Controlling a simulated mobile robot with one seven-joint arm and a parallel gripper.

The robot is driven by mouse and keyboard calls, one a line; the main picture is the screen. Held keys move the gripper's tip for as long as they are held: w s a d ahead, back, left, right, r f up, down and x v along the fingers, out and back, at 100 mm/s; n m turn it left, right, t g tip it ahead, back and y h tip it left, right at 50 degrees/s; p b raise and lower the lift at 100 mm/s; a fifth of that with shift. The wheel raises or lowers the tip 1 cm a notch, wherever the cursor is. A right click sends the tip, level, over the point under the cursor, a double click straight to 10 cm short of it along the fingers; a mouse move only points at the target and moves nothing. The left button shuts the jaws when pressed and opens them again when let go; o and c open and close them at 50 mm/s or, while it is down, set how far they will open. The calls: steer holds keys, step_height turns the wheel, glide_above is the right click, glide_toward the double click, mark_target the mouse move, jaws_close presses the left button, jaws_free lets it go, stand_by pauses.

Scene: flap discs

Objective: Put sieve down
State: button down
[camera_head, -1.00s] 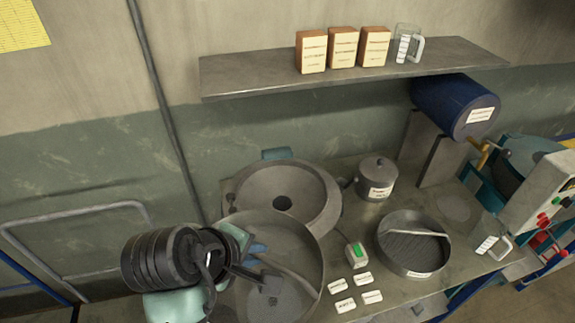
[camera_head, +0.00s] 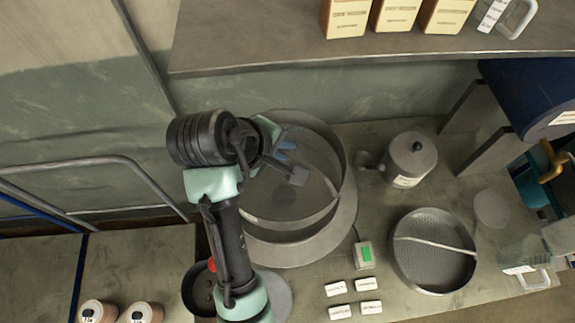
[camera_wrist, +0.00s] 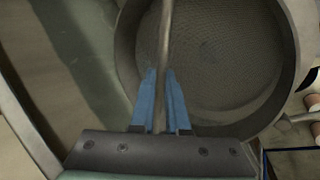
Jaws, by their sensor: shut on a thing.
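A wide, round grey sieve (camera_head: 315,205) with a mesh floor and a bar handle is over the round grey basin (camera_head: 335,245) on the bench. The basin's hollow is hidden beneath it, and I cannot tell whether the sieve rests on it or hangs just above. My gripper (camera_head: 284,152) reaches in over the sieve from the left. In the wrist view its blue fingers (camera_wrist: 160,92) are closed on the bar handle (camera_wrist: 165,35), with the sieve's mesh (camera_wrist: 215,65) below.
A second sieve (camera_head: 433,270) with a bar lies on the bench at right. A lidded pot (camera_head: 412,160), a small box with a green button (camera_head: 364,255) and several white labels (camera_head: 340,290) stand nearby. A shelf (camera_head: 270,50) overhangs the back. A blue drum (camera_head: 535,95) is at right.

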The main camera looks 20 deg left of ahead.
mark_target(283, 174)
steer(key=f, duration=0.3)
steer(key=shift+s+f+p, duration=0.3)
steer(key=shift+f+p, duration=0.1)
steer(key=shift+w+f+p, duration=0.15)
steer(key=shift+f+p, duration=0.3)
steer(key=shift+f, duration=1.65)
steer(key=c, duration=1.3)
jaws_free()
steer(key=shift+f, duration=0.2)
steer(key=o, duration=0.4)
